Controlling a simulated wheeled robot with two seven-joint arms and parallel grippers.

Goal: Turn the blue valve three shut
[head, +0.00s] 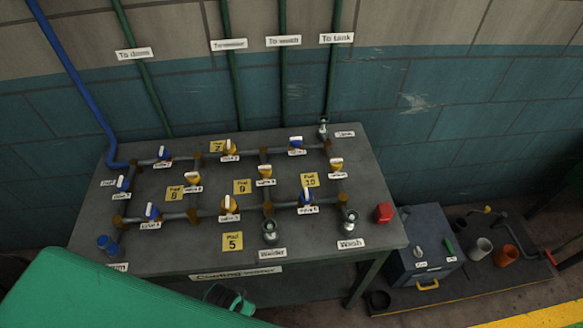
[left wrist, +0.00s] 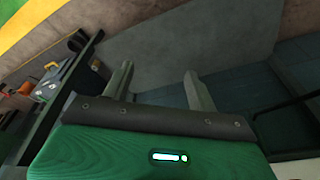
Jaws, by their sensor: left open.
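Several blue-handled valves sit on the pipework on the grey bench: one at the back left (head: 165,154), one at the left edge (head: 122,183), one at the front left (head: 151,211), one at the back right (head: 297,143) and one at the front right (head: 306,195). Their small labels are too blurred to tell which is valve three. My left gripper (left wrist: 160,88) is open and empty in the left wrist view, with both fingers apart and no valve between them. My right gripper is not in view.
Yellow-handled valves (head: 229,205) and yellow tags stand among the blue ones. A grey-blue box (head: 424,250) stands right of the bench (head: 375,235). A wall rises close behind.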

